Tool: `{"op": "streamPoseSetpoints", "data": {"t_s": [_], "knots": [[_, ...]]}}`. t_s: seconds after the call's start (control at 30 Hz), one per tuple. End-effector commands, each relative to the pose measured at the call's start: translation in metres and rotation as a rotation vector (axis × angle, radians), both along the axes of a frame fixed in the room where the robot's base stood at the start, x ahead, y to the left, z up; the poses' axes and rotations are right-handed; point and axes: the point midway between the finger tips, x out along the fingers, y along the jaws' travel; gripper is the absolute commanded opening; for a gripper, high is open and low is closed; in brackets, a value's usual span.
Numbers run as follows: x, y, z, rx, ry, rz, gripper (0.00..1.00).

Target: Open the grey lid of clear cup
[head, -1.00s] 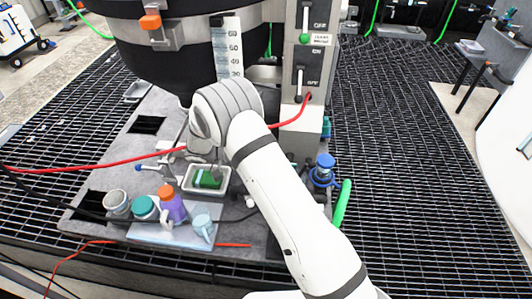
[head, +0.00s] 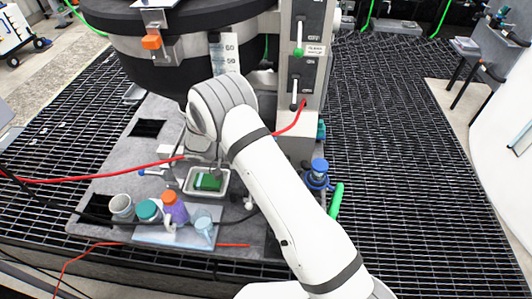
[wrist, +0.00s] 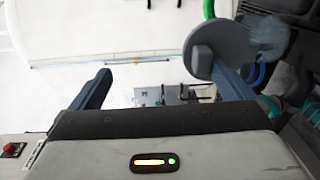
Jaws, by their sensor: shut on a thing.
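In the wrist view, the two dark fingers of my gripper (wrist: 162,72) stand apart. A round grey lid (wrist: 205,48) sits against the right fingertip; its contact with the left finger does not show. A blurred, see-through round shape (wrist: 268,36), perhaps the clear cup, is just right of the lid. In the head view my wrist hides the fingers and what they hold. A greyish cup (head: 121,207) stands at the left end of a row of cups on the grey platform; whether it is the clear cup, I cannot tell.
A teal-topped cup (head: 148,211), a purple cup with an orange top (head: 173,207) and a pale blue cup (head: 204,230) stand nearby. A white tray (head: 189,188) holds a green block. A red cable (head: 95,174) crosses the platform (head: 128,168). A black drum (head: 180,67) stands behind.

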Motion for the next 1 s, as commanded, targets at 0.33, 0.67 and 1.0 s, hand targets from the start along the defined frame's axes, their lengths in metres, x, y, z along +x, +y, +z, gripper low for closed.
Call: {"op": "streamPoseSetpoints", "data": {"t_s": [0.33, 0.67, 1.0], "knots": [[0.004, 0.028, 0.007, -0.005, -0.009, 0.002, 0.38], [0.007, 0.049, 0.006, -0.007, -0.004, -0.002, 0.38], [0.011, 0.072, 0.012, -0.007, -0.003, -0.003, 0.38]]}}
